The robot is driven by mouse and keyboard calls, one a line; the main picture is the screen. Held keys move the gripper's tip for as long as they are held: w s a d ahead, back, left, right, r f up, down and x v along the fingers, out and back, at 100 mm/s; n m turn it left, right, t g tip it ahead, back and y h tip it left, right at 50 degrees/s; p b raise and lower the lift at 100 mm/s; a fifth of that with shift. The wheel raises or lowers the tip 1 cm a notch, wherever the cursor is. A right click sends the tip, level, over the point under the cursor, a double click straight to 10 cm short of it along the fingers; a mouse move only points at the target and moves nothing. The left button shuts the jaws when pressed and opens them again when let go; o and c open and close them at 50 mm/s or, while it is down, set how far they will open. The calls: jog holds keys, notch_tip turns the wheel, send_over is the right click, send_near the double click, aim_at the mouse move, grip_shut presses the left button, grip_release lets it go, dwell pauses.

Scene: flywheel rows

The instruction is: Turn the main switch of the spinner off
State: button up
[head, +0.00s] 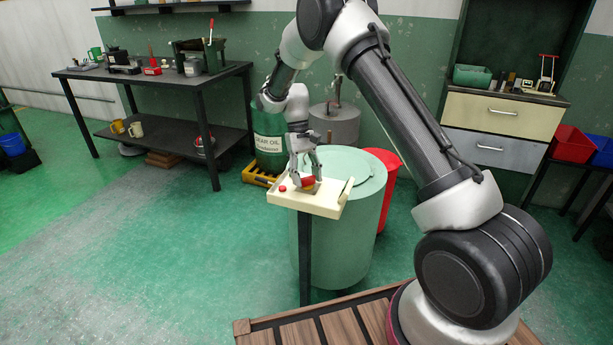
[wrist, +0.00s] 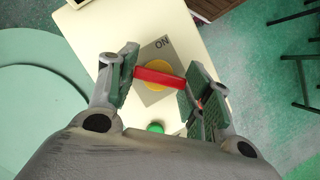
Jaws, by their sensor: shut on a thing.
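The spinner is a pale green drum (head: 325,245) with a lid, and a cream control panel (head: 333,205) stands on a dark post in front of it. The main switch is a red bar handle (wrist: 160,78) on a yellow disc (wrist: 152,92) over a grey plate. The handle also shows in the head view (head: 308,182). My gripper (wrist: 158,76) is shut on the red handle, one finger at each end of the bar. The letters "ON" (wrist: 162,43) read upside down above the disc in the wrist view. The bar lies crosswise, tilted slightly down to the right.
A green button (wrist: 155,127) is beside the switch in the wrist view. A red button (head: 282,189) is at the panel's left in the head view. A red bin (head: 388,190) and an oil drum (head: 268,140) stand behind. The green floor left of the panel is clear.

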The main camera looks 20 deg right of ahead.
dwell(0.4)
jog(key=o, duration=1)
jog(key=v, duration=1.2)
